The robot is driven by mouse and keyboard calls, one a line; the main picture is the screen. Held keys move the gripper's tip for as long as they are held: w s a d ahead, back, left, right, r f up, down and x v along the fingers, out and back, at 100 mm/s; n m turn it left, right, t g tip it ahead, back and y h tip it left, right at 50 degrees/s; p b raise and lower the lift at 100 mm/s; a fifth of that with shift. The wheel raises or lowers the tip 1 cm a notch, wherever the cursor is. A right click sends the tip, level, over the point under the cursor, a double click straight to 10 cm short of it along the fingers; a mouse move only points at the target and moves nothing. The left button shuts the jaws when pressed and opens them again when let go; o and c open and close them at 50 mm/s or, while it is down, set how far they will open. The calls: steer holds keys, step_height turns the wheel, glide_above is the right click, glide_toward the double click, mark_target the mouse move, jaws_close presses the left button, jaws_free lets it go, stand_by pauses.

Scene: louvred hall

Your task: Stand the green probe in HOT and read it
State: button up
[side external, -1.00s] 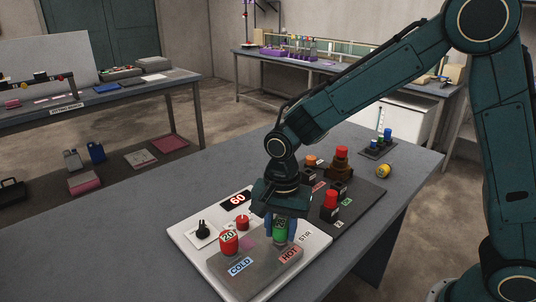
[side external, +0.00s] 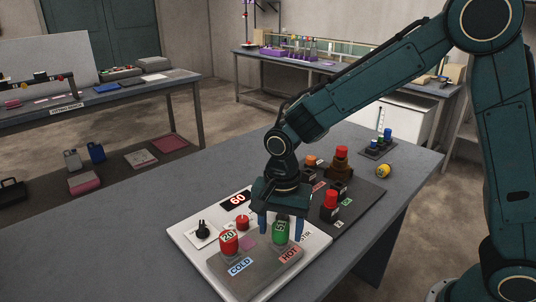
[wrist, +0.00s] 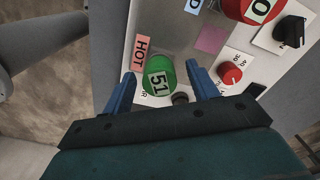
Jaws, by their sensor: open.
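The green probe (side external: 281,233) stands upright at the HOT label (side external: 290,254) on the grey block (side external: 262,272). In the wrist view the green probe (wrist: 157,70) shows the number 51, beside the HOT label (wrist: 139,52). My gripper (side external: 281,228) is open, with its blue fingers spread on either side of the green probe and gaps between. The red probe (side external: 229,242) stands at the COLD label (side external: 240,266) and shows 20. The probes' lower ends are hidden in the block.
The white plate carries a display (side external: 236,200) reading 60, a black knob (side external: 202,229) and a red knob (side external: 243,222). A dark board (side external: 362,200) with red-topped parts lies behind my gripper. A yellow piece (side external: 383,171) lies beyond it. The table's left side is clear.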

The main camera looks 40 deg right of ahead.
steer(key=shift+r, duration=2.25)
step_height(320, 180, up, 14)
steer(key=shift+s, duration=0.1)
steer(key=s+d+f+n+t, duration=0.1)
steer(key=s+d+n+t, duration=0.1)
steer(key=s+d+n, duration=0.4)
steer(key=s+d+f+n+t, duration=0.1)
steer(key=s+d+n+t, duration=0.2)
steer(key=s, duration=1)
steer(key=shift+s+d+f+n+t, duration=0.2)
steer(key=shift+d+n+t, duration=0.1)
steer(key=shift+d+n, duration=1.4)
steer(key=shift+d, duration=0.2)
stand_by(1.2)
